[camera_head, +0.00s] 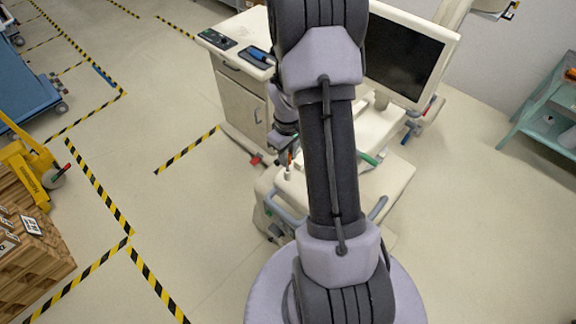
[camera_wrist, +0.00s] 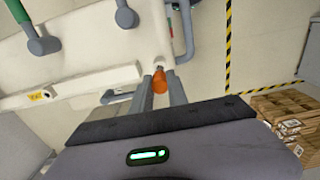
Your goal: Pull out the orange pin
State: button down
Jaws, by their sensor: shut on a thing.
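The orange pin (camera_wrist: 160,82) shows in the wrist view between the two fingers of my gripper (camera_wrist: 161,88). The gripper is shut on it. The pin's far end is close to the edge of a pale cart body (camera_wrist: 110,45), near a small round fitting; I cannot tell whether it is still seated there. In the head view my gripper (camera_head: 288,160) is beside the cart (camera_head: 390,185), low and left of my arm. A small orange spot there is the pin (camera_head: 290,158). My arm hides much of the cart.
The cart carries a monitor (camera_head: 402,58) and a cabinet (camera_head: 240,100). Grey and green levers (camera_wrist: 47,45) stand on its pale body. Stacked boxes (camera_head: 30,240) and a yellow pallet jack (camera_head: 28,170) are at the left. A green table (camera_head: 545,110) is at the right. Open floor lies left of the cart.

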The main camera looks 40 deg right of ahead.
jog(key=shift+r+p, duration=0.55)
jog(key=shift+r, duration=0.5)
